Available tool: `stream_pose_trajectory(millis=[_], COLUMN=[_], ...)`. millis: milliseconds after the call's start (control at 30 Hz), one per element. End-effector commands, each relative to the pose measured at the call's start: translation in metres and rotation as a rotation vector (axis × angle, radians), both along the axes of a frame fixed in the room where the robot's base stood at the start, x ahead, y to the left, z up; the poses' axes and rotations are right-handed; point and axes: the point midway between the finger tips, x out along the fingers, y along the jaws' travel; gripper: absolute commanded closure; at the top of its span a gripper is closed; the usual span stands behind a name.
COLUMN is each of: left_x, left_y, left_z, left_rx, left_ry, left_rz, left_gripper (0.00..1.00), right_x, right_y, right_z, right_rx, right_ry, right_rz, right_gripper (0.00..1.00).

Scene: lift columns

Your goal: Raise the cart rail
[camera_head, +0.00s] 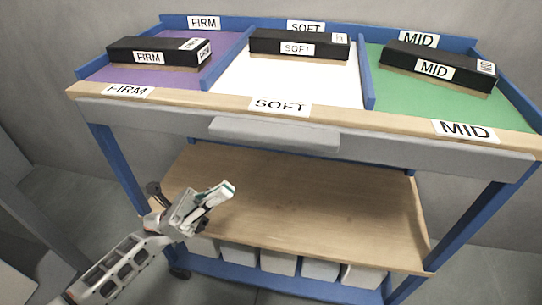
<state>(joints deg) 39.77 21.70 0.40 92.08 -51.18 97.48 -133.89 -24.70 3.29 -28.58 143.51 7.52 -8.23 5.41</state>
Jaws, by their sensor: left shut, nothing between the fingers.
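The cart (185,102) stands in front of me, with blue legs, a wooden front edge and a top split into three bays. A pale grey rail (275,136) or handle sticks out under the middle of its front edge, below the SOFT label. My left gripper (226,190) is shut and empty. In the picture it lies below and left of the rail, in front of the wooden lower shelf (310,195), apart from the rail. My right gripper is not in view.
Black boxes marked FIRM (160,51), SOFT (299,45) and MID (438,67) lie in the purple, white and green bays. Several white bins (278,263) stand under the lower shelf. Grey walls are behind the cart.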

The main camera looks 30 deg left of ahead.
Motion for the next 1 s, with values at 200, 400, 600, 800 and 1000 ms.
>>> stream_pose_trajectory(millis=[200, 400, 600, 800, 1000], left_x=[0.001, 0.008, 0.015, 0.018, 0.019], left_y=[-0.007, -0.030, -0.057, -0.067, -0.067], left_z=[0.013, 0.040, 0.068, 0.095, 0.110], left_rx=[0.005, 0.002, 0.003, 0.004, 0.004], left_ry=[-0.041, -0.045, -0.043, -0.041, -0.034], left_rz=[0.003, 0.002, 0.002, 0.004, 0.003], left_gripper=[1.00, 1.00, 1.00, 1.00, 1.00], right_x=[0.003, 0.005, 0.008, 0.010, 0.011], right_y=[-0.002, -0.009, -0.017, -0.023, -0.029], right_z=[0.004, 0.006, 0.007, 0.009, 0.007], right_rx=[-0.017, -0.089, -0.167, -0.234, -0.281], right_ry=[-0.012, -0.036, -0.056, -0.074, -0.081], right_rz=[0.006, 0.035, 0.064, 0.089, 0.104], right_gripper=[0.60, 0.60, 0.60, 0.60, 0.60])
